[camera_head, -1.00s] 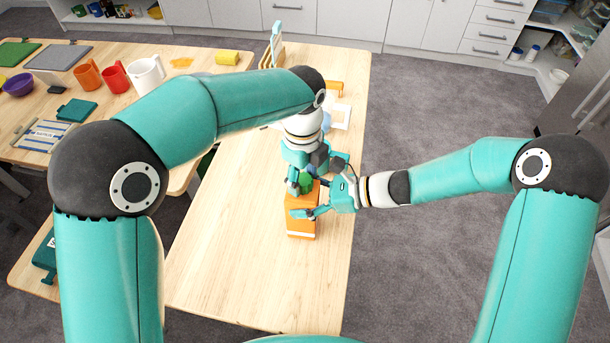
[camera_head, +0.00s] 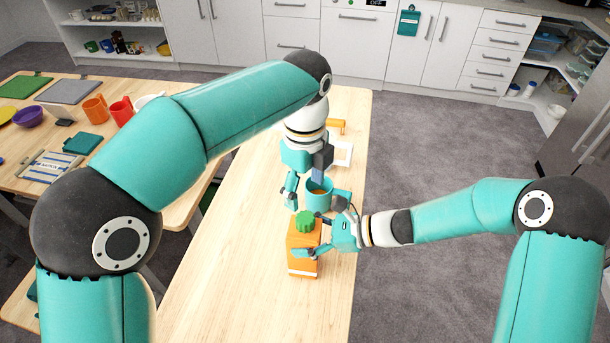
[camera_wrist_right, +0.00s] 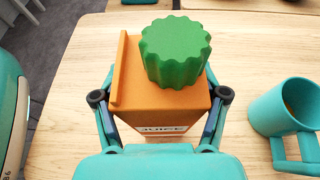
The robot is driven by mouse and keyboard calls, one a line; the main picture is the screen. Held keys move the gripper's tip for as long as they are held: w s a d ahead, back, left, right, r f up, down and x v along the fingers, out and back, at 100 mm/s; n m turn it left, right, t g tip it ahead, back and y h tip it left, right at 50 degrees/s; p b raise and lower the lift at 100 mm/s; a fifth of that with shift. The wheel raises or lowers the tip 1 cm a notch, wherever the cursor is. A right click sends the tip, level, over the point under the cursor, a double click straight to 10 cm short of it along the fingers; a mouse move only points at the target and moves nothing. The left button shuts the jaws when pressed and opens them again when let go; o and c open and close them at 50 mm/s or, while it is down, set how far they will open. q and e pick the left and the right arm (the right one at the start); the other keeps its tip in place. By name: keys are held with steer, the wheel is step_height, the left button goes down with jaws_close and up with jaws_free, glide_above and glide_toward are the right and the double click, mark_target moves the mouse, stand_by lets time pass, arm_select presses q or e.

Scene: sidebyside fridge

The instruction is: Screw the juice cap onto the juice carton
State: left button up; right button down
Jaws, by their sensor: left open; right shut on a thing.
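The orange juice carton (camera_head: 303,262) stands upright on the light wooden table. It also shows in the right wrist view (camera_wrist_right: 160,101), with part of its "JUICE" label visible. The green ridged juice cap (camera_head: 304,221) sits on the carton's top, and it is large in the right wrist view (camera_wrist_right: 175,52). How tightly it sits cannot be told. My right gripper (camera_head: 314,236) is shut on the carton's sides, with one finger on each side. My left gripper (camera_head: 304,188) is open, above and behind the cap and apart from it.
A side table (camera_head: 95,125) on the left holds cups and boards. The table's front part is clear.

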arm_select(q)
steer(key=shift+r, duration=1.45)
arm_select(e)
jaws_free()
steer(key=v, duration=1.2)
steer(key=shift+f, duration=0.15)
arm_select(q)
steer(key=shift+f, duration=0.1)
